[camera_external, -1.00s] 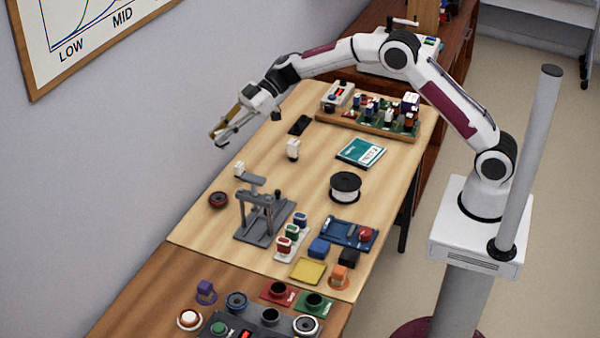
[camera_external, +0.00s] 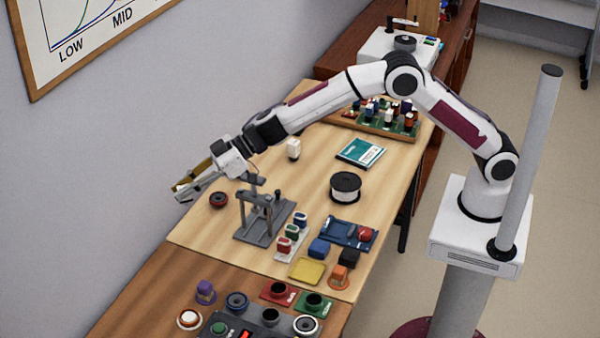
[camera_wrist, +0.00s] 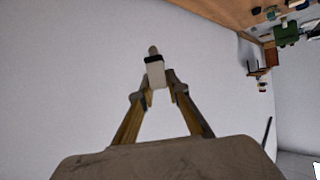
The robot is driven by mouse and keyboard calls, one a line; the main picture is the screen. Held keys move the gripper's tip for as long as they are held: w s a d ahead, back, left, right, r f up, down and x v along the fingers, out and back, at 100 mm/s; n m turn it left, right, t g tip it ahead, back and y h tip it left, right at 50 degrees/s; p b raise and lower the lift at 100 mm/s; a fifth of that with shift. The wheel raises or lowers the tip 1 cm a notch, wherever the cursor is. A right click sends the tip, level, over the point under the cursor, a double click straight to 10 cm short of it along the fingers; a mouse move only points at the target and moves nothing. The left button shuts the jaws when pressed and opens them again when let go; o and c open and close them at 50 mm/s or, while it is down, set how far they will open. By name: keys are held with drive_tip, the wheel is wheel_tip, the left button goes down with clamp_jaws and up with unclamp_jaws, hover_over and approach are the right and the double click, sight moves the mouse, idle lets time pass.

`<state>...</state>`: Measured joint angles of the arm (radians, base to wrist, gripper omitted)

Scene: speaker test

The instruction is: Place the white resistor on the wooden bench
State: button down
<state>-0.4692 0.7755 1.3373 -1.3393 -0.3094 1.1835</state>
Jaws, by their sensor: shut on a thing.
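My gripper (camera_external: 186,190) is at the left in the external view, in front of the grey wall and beyond the left edge of the light wooden bench (camera_external: 310,188). In the wrist view my gripper (camera_wrist: 157,88) is shut on a small white block with a black band and a grey tip, which looks like the white resistor (camera_wrist: 156,73). It is held up in the air, apart from the bench. In the external view it is small between the fingertips. Another white piece (camera_external: 293,149) stands on the bench.
A grey stand (camera_external: 262,222) and a dark red round part (camera_external: 218,200) are close to my gripper. A white-and-black spool (camera_external: 345,187), a teal book (camera_external: 360,152) and a yellow tray (camera_external: 308,271) lie on the bench. A darker wooden surface (camera_external: 150,285) adjoins its front. The bench middle has free room.

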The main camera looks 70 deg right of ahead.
drive_tip(key=s+a, duration=0.2)
drive_tip(key=a, duration=0.1)
hover_over(197, 271)
wheel_tip(197, 271, down, 11)
drive_tip(key=shift+f+t, duration=0.3)
drive_tip(key=shift+f, duration=0.05)
idle(0.5)
drive_tip(key=shift+f, duration=3.1)
drive_tip(key=shift+f, duration=1.85)
drive_tip(key=shift+f, duration=0.15)
